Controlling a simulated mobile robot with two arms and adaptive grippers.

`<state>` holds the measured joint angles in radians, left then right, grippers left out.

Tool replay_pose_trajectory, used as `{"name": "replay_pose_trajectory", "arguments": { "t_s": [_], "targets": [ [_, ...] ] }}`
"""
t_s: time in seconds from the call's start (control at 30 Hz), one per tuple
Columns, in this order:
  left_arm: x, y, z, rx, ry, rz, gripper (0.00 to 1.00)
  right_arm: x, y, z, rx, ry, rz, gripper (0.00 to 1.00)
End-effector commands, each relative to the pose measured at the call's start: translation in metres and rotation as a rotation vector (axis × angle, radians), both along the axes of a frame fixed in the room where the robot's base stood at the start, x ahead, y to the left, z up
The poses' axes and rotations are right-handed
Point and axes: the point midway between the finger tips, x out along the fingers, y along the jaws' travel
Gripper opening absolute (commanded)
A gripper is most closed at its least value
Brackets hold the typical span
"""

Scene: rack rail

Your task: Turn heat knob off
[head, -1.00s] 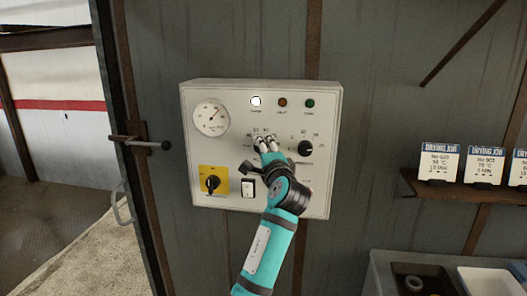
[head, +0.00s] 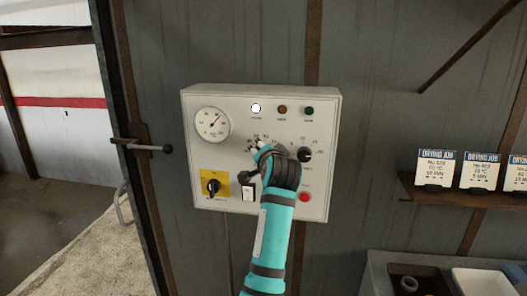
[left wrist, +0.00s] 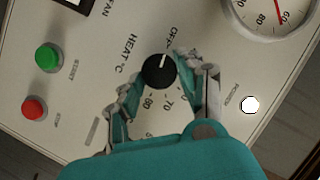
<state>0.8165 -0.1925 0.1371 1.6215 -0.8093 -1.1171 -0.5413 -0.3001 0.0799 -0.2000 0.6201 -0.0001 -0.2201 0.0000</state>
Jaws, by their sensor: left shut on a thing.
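My right gripper is not in view.
The panel also has a dial gauge (head: 212,124), a second black knob (head: 304,154), a yellow-plated rotary switch (head: 213,186), a white rocker switch (head: 248,193) and a red button (head: 305,197). A lit white lamp (head: 256,108) is at the top. A shelf (head: 425,190) with cards is right.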

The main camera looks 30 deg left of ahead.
Motion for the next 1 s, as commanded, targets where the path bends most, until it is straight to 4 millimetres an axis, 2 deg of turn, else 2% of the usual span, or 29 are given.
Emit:
{"name": "replay_pose_trajectory", "arguments": {
  "t_s": [0.6,0.63,0.8,1.0],
  "targets": [
    [-0.0002,0.0003,-0.0035,-0.044,-0.004,0.001,0.06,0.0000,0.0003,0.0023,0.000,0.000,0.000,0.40],
    [-0.0002,0.0003,-0.0035,-0.044,-0.004,0.001,0.42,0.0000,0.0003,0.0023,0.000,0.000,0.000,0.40],
    [-0.0001,0.0003,-0.0023,-0.041,-0.006,0.000,0.61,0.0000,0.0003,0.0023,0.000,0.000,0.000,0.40],
    [-0.0001,0.0003,-0.0011,-0.039,-0.008,0.000,0.61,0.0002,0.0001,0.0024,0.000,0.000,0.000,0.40]
  ]
}}
